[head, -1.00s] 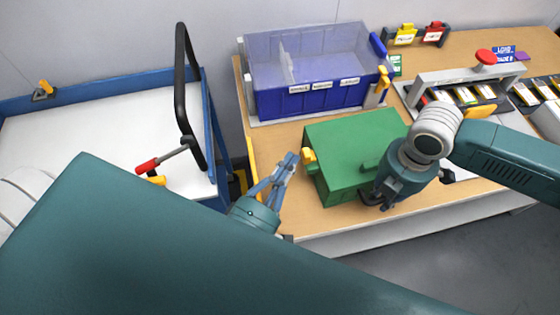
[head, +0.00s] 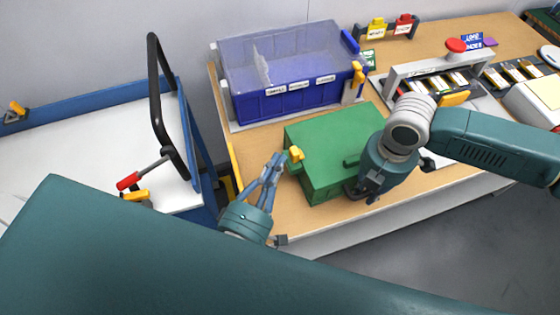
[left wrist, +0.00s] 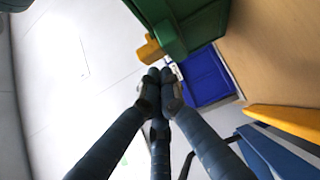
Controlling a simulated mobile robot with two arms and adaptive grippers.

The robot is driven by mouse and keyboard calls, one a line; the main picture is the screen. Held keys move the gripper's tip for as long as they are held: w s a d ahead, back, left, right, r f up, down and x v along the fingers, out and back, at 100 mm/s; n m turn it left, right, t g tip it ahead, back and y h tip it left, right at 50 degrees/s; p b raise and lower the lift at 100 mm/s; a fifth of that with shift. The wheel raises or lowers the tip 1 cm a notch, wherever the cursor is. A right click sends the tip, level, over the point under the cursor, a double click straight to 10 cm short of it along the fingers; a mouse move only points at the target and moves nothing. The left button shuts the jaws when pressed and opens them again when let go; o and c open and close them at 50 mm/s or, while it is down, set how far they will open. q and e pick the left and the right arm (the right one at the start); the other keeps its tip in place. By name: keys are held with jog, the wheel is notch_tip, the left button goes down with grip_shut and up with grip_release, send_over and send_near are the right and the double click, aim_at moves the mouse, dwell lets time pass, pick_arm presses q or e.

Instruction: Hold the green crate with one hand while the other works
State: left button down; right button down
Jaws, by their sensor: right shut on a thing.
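The green crate (head: 335,145) sits closed on the wooden table, with a yellow latch (head: 296,155) on its left side. My right gripper (head: 364,192) is shut on the crate at its right front side; its fingers are partly hidden by the wrist. My left gripper (head: 274,160) is just left of the yellow latch, with its fingertips together and seemingly nothing between them. In the left wrist view the crate (left wrist: 200,28) and the latch (left wrist: 150,51) show just beyond the fingertips; I cannot tell whether they touch.
A blue bin (head: 285,103) with a clear lid stands behind the crate. A fixture with a red button (head: 456,45) stands at the back right. A blue-framed cart (head: 90,150) with a black handle is at left. Bare table (head: 300,220) shows in front of the crate.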

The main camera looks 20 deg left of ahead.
pick_arm(q)
jog(key=s+a, duration=0.1)
jog(key=s, duration=0.3)
jog(key=s+a, duration=0.1)
jog(key=s, duration=0.3)
jog(key=s+a, duration=0.1)
jog(key=s, duration=0.2)
jog(key=shift+s+a, duration=0.15)
jog(key=shift+s, duration=0.25)
pick_arm(e)
jog(key=c, duration=1.5)
grip_release()
jog(key=shift+c, duration=0.2)
